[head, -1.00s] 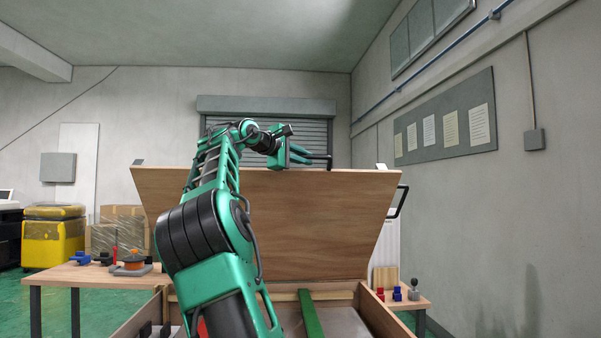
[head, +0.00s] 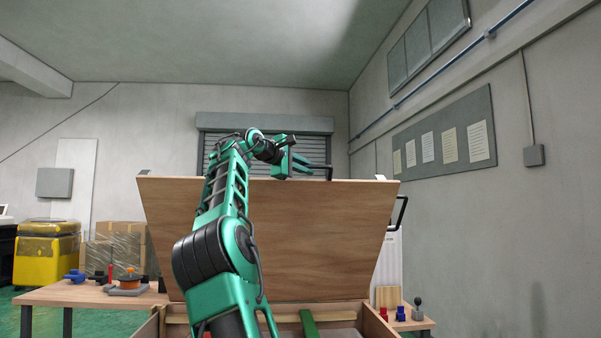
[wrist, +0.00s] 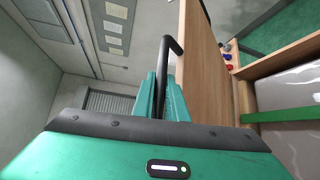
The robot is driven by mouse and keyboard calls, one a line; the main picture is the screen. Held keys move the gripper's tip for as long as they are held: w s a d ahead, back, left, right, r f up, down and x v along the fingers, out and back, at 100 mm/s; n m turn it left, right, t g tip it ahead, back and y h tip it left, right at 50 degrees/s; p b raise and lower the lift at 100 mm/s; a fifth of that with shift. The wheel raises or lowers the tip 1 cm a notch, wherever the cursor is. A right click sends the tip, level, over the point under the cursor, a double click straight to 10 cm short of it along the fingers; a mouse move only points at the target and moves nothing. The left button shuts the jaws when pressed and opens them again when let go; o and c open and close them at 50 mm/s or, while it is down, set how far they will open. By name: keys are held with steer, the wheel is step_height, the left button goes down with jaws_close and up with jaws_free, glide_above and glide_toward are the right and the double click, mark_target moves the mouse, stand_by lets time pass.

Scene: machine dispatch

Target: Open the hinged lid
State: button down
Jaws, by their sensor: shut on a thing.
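The wooden lid (head: 290,240) stands raised, close to upright, at the back of the open wooden box (head: 372,325). In the wrist view the lid (wrist: 200,70) shows nearly edge-on, right of my fingers. A black bar handle (head: 329,172) sits at the lid's top edge; in the wrist view the handle (wrist: 169,46) rises between my fingers. My gripper (head: 303,162) is at the lid's top edge, shut on this handle; its green fingers also show in the wrist view (wrist: 160,98). The hinge is not clearly visible.
A wooden table (head: 85,295) at the left holds a blue part, a red tool and an orange spool. A small side table (head: 415,324) at the right holds small red and blue parts. A green strip (head: 310,324) lies across the box.

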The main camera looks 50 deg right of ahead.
steer(key=c, duration=1.8)
jaws_free()
steer(key=shift+w+a, duration=0.15)
steer(key=shift+w, duration=0.1)
steer(key=shift+o, duration=0.2)
steer(key=shift+s, duration=0.2)
steer(key=a+r, duration=0.1)
steer(key=a, duration=0.9)
steer(key=shift+w+a+r, duration=0.2)
steer(key=shift+w+r, duration=0.05)
steer(key=shift+w, duration=0.2)
